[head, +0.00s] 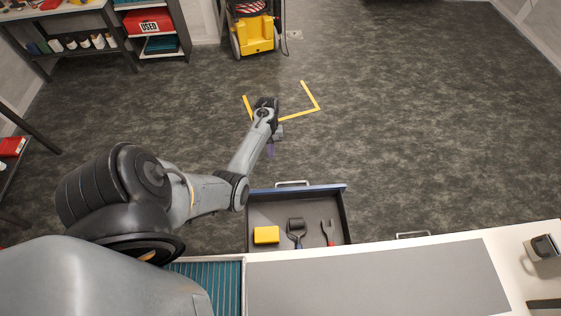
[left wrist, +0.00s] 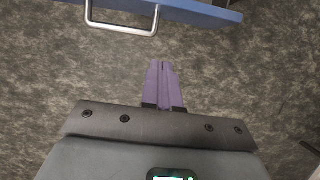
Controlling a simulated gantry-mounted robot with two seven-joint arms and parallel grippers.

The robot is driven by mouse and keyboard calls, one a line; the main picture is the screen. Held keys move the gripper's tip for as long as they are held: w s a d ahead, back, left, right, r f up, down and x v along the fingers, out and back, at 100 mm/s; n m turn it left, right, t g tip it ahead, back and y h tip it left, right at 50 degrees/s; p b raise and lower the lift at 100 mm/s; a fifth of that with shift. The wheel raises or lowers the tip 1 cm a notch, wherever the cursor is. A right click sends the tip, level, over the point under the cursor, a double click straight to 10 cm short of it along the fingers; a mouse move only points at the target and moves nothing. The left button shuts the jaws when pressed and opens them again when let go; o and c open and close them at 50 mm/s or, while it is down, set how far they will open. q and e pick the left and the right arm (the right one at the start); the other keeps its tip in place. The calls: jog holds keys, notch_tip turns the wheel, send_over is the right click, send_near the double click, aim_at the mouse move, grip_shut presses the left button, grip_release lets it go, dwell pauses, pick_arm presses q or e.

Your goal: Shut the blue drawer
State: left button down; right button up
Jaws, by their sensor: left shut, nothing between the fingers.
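The blue drawer (head: 318,189) stands pulled out from the bench in the head view, its blue front and metal handle (head: 292,183) facing the open floor. My left gripper (head: 270,152) has purple fingers and is out over the floor, beyond the drawer front and a little left of the handle. In the left wrist view the purple fingers (left wrist: 163,66) are shut with nothing between them. They point toward the handle (left wrist: 121,30) and the blue drawer front (left wrist: 196,10), with a gap between. My right gripper is not in view.
The drawer holds a yellow block (head: 266,235), a dark-headed tool (head: 296,229) and a red-handled tool (head: 328,233). The white bench top (head: 520,236) with a grey mat (head: 380,282) runs along the front. Open floor lies beyond the drawer, with yellow tape marks (head: 308,96).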

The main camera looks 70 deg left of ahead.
pick_arm(q)
jog(key=s+d+f, duration=0.2)
jog(key=d+f, duration=0.5)
jog(key=f, duration=0.2)
jog(key=shift+s+d+b, duration=0.15)
jog(key=shift+d+b, duration=0.2)
jog(key=shift+f, duration=0.1)
jog(key=shift+d, duration=0.1)
